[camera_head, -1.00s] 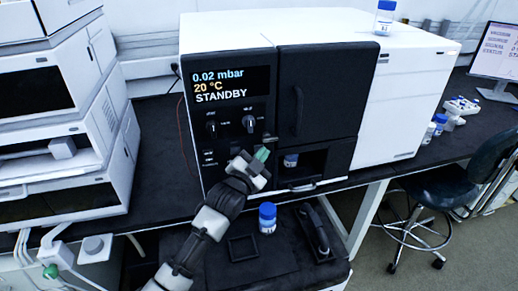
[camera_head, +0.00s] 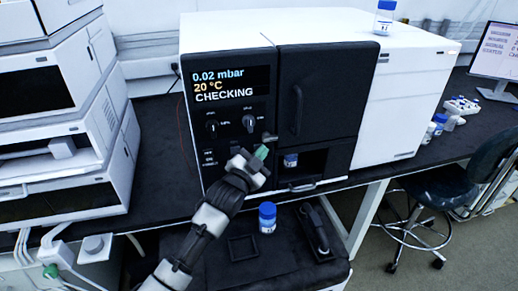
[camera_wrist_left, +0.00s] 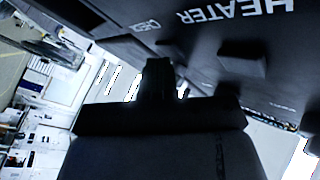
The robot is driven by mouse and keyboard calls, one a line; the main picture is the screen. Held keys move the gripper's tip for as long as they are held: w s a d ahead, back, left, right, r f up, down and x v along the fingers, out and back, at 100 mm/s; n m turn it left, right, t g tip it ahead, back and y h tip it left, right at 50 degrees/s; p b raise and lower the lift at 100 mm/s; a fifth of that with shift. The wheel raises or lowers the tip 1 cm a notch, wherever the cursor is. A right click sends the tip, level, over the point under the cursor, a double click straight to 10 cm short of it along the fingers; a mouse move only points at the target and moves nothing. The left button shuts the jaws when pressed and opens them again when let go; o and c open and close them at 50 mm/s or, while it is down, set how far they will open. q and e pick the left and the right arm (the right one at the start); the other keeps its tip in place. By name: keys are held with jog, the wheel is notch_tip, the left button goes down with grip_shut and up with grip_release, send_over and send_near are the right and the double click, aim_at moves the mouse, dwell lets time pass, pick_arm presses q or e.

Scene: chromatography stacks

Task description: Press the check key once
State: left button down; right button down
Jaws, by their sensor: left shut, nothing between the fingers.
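The dark control panel (camera_head: 226,130) is on the front of a white and black instrument. Its display (camera_head: 231,85) reads 0.02 mbar, 20 °C and CHECKING. My left gripper (camera_head: 262,153) is shut and empty in front of the panel's lower right part, its greenish tip toward the panel. It covers part of the panel there, so the check key is not clear in the head view. In the left wrist view the dark gripper (camera_wrist_left: 158,70) points at the panel; a small label resembling CHECK (camera_wrist_left: 147,25) and a HEATER label (camera_wrist_left: 238,14) appear upside down. Contact with a key cannot be told. My right gripper is not in view.
Two knobs (camera_head: 249,123) sit above the gripper. A blue-capped vial (camera_head: 290,160) stands in the open bay to the right. Another blue-capped vial (camera_head: 267,218) stands below, beside a dark square frame (camera_head: 243,248). A white instrument stack (camera_head: 60,120) stands left.

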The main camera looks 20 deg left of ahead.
pick_arm(q)
jog(key=shift+s, duration=0.1)
dwell(0.3)
jog(key=shift+s+d+p, duration=0.4)
jog(key=shift+s+p, duration=0.1)
jog(key=shift+s, duration=0.05)
jog(key=s+d, duration=0.1)
jog(key=s+d+p, duration=0.1)
jog(key=s+p, duration=0.1)
jog(key=s, duration=0.1)
jog(key=shift+s+d, duration=0.1)
jog(key=shift+d, duration=0.3)
dwell(0.7)
